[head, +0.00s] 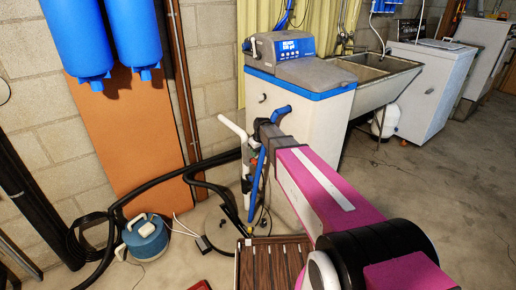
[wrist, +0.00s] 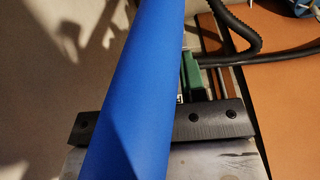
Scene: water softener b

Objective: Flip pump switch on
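My pink arm reaches from the lower right toward pipework in front of the water softener (head: 300,100). My gripper (head: 262,135) is at its grey far end, among white and blue pipes, partly hidden. In the wrist view, a wide blue tube-like part (wrist: 130,100) crosses in front of a dark bar with screws (wrist: 215,120). I cannot tell whether my gripper touches the tube or how far its fingers are apart. A blue, rounded pump-like unit (head: 148,243) sits on the floor at the lower left. I cannot make out a pump switch in either view.
Two blue tanks (head: 78,40) hang above an orange-brown panel (head: 130,130). A slatted brown top (head: 272,265) lies beside my arm. A sink (head: 375,75) stands right of the softener. The floor at right (head: 440,200) is clear.

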